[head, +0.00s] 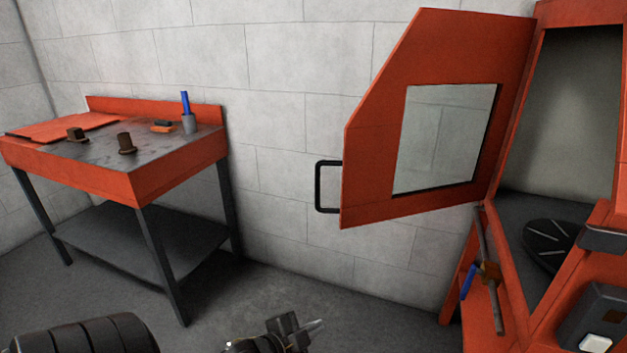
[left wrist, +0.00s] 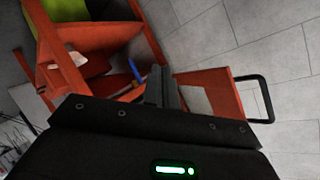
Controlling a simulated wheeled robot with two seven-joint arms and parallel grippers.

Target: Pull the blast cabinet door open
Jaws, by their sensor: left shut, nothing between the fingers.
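The orange blast cabinet door (head: 378,130) stands wide open, swung out to the left of the cabinet (head: 520,290), with a window (head: 447,138) in it. Its black handle (head: 319,187) is on the door's free left edge. In the left wrist view the door (left wrist: 228,98) and the handle (left wrist: 268,100) show at the right. My left gripper (head: 307,327) is low at the bottom of the head view, below the handle and apart from it. It is shut and empty; its fingers (left wrist: 163,88) also show in the left wrist view. My right gripper is not in view.
The cabinet interior is exposed, with a dark round turntable (head: 552,245). A pipe valve with a blue lever (head: 468,281) is on the cabinet front.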

